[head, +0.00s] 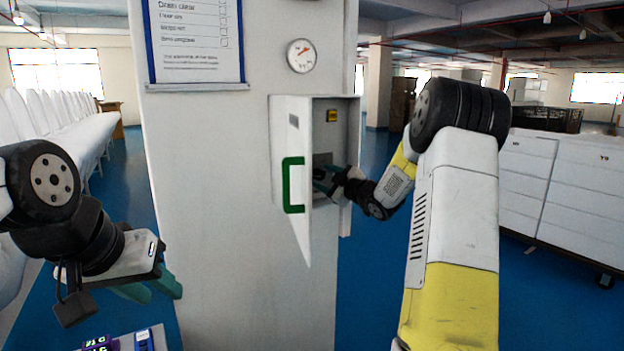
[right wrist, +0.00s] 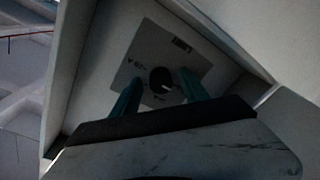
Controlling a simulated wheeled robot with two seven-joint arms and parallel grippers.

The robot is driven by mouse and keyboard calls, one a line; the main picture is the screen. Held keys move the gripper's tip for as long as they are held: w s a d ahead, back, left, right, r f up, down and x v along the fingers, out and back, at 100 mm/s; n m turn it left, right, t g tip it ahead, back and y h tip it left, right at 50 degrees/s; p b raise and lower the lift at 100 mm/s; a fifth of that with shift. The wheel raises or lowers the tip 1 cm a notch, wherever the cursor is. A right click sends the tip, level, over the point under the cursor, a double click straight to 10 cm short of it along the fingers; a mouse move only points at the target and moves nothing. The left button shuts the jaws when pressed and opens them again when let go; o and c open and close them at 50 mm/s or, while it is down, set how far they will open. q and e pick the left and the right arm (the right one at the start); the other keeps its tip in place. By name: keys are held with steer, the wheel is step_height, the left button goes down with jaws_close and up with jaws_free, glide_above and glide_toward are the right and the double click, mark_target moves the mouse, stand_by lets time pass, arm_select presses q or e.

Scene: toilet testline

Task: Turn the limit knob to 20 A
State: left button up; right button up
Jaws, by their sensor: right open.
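The limit knob (right wrist: 161,79) is a dark round knob on a grey plate (right wrist: 180,45) inside the cabinet, seen in the right wrist view. The plate has dark markings, too blurred to read surely. My right gripper (right wrist: 158,88) is open, with its two green fingers on either side of the knob. I cannot tell whether they touch it. In the head view my right gripper (head: 326,180) reaches inside the open cabinet (head: 342,110), and the knob is hidden there. My left gripper (head: 150,288) hangs low at the left, away from the cabinet; its finger gap is unclear.
The cabinet door (head: 292,135) stands open toward me, with a green handle (head: 291,185). A round gauge (head: 301,56) and a checklist board (head: 198,40) are on the white column (head: 225,200). White boxes (head: 570,185) stand at the right.

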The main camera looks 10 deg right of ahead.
jaws_close()
